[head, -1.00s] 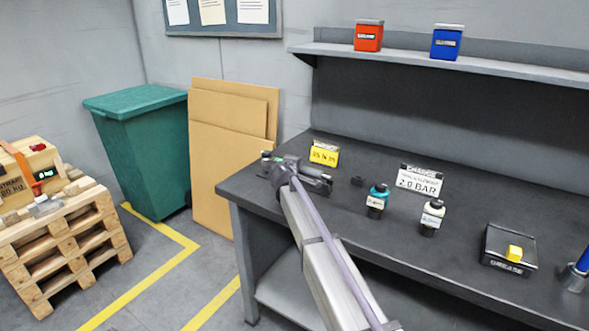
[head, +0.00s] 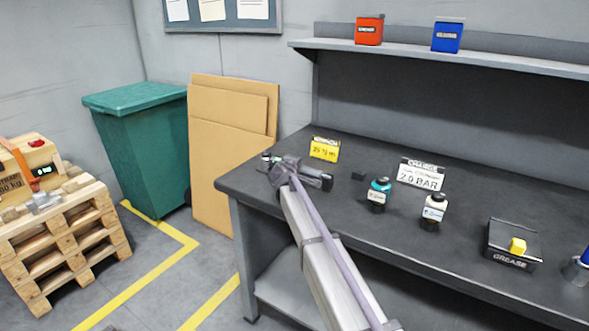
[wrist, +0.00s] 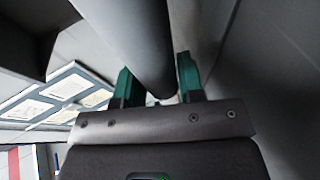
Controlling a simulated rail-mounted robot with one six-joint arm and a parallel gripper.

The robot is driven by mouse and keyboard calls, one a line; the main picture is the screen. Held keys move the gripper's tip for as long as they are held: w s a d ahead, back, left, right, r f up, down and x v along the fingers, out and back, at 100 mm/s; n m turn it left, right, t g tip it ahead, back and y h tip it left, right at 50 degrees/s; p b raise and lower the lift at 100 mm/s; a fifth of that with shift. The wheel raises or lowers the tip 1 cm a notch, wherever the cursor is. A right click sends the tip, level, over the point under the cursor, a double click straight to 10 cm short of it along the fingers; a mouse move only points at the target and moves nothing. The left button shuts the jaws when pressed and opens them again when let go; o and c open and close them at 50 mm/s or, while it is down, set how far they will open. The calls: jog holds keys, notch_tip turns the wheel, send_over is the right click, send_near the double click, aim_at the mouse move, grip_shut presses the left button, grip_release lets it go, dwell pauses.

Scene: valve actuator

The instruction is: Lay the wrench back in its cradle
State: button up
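A thick grey cylinder, which I take for the wrench (wrist: 135,40), runs from the top of the wrist view down between the two green fingers of my gripper (wrist: 158,82). The fingers lie close against its sides, and its near part fills the view. In the head view my gripper (head: 270,160) is over the left end of the dark workbench (head: 265,180), partly hidden by my arm. I cannot clearly make out the wrench in the head view. I cannot identify its cradle in either view.
A yellow sign (head: 324,149) stands just behind my gripper. A shelf (head: 480,61) overhangs the bench's back.

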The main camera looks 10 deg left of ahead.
jog(key=o, duration=0.5)
jog(key=shift+c, duration=0.2)
jog(key=shift+s, duration=0.1)
jog(key=p+v, duration=0.3)
jog(key=v, duration=0.7)
jog(key=shift+d+r+p, duration=0.1)
jog(key=shift+r+p, duration=0.1)
jog(key=shift+p, duration=0.2)
jog(key=shift+s, duration=0.35)
